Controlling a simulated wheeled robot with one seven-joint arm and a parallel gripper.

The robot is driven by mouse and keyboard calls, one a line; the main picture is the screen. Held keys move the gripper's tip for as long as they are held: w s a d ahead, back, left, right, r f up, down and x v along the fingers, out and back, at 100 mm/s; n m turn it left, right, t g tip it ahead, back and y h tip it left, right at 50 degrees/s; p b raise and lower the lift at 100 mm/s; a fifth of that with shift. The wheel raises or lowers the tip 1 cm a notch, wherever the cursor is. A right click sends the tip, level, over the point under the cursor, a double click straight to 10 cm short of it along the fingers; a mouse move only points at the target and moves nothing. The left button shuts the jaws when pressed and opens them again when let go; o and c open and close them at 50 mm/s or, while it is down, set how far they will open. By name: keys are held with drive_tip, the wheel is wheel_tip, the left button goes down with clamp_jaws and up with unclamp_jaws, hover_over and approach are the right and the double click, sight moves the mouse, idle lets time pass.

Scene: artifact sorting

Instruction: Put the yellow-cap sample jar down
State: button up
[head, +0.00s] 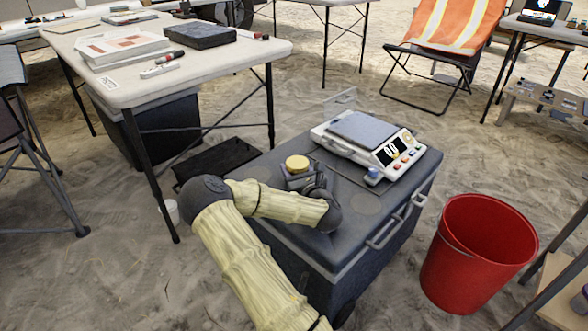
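The yellow-cap sample jar (297,164) shows in the head view over the left part of the grey case's top. Its round yellow cap faces up and it looks upright. My gripper (300,181) is right at the jar, reaching it from the front right, just below the cap in the picture. The gripper hides most of the jar's body. The fingertips are too small and covered to show whether they are closed on it. I cannot tell whether the jar's base touches the case top (345,240).
A white scale (368,140) with a grey plate and buttons stands on the case's back right, a small blue-capped jar (373,176) at its front edge. Bare case top lies right of my gripper. A red bucket (478,250) stands to the right, a white table (190,62) back left.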

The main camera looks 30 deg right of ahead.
drive_tip(key=o, duration=0.4)
drive_tip(key=shift+r, duration=0.1)
drive_tip(key=shift+s+r, duration=0.1)
drive_tip(key=shift+s, duration=0.1)
drive_tip(key=s+p, duration=0.1)
drive_tip(key=s, duration=0.3)
drive_tip(key=s+p, duration=0.2)
drive_tip(key=s, duration=0.2)
drive_tip(key=shift+s+a+p, duration=0.2)
drive_tip(key=shift+s+p, duration=0.1)
drive_tip(key=shift+s, duration=0.05)
drive_tip(key=shift+f+b, duration=0.2)
drive_tip(key=shift+b, duration=0.45)
drive_tip(key=shift+s+a+b, duration=0.1)
drive_tip(key=shift+s+b, duration=0.1)
drive_tip(key=shift+b, duration=0.6)
drive_tip(key=shift+s+b, duration=0.1)
drive_tip(key=shift+b, duration=0.3)
